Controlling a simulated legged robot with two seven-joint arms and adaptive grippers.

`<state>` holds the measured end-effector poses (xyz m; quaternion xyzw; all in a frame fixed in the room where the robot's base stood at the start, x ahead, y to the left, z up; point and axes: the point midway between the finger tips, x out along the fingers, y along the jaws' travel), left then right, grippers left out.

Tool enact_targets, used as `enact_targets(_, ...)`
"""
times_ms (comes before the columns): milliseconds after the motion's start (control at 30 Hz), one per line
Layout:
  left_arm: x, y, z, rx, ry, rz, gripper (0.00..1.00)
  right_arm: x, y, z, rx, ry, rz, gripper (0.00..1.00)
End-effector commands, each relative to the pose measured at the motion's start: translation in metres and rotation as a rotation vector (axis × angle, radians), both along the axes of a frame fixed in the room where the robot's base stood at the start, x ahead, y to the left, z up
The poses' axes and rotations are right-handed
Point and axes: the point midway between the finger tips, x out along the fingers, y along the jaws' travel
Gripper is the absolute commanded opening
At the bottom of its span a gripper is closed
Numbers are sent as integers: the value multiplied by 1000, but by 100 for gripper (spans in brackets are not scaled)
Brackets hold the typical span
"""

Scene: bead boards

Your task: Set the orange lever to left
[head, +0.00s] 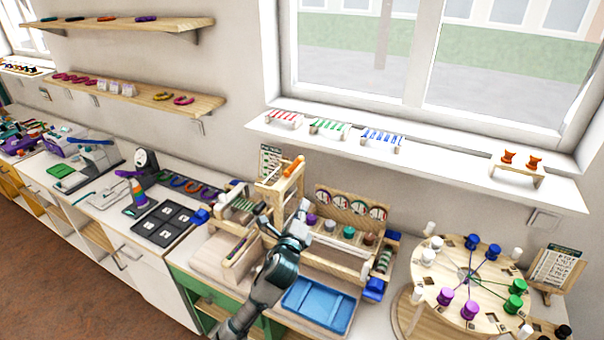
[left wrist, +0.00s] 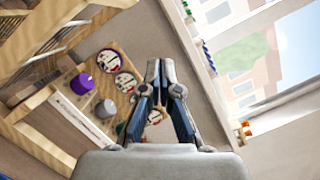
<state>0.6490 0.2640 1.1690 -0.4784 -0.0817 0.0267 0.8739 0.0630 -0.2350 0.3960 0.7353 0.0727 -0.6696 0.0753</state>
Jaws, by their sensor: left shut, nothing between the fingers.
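An orange lever (head: 293,166) sits at the top of an upright wooden frame (head: 268,192) on the counter, slanting up to the right in the head view. My left gripper (head: 304,207) is shut and empty. In the head view it appears just below and right of the lever, in front of the wooden frame, and apart from the lever. In the left wrist view the left gripper's fingers (left wrist: 160,66) are together. The orange lever cannot be made out in that view. My right gripper is not in view.
A wooden board with round dials (head: 352,208) and colored knobs stands right of the frame. A blue tray (head: 318,303) lies in front. A round wooden turntable (head: 450,289) with colored pegs is at the right. A window sill (head: 440,158) runs behind.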

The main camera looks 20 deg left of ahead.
Motion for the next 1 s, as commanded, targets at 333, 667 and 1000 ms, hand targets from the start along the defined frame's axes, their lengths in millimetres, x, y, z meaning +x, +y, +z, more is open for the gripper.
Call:
enact_targets(333,3,1,10,40,-17,2,0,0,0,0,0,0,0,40)
enact_targets(667,30,4,14,36,-17,4,0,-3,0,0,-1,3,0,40)
enact_targets(1000,101,13,24,34,-16,3,0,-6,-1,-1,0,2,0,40)
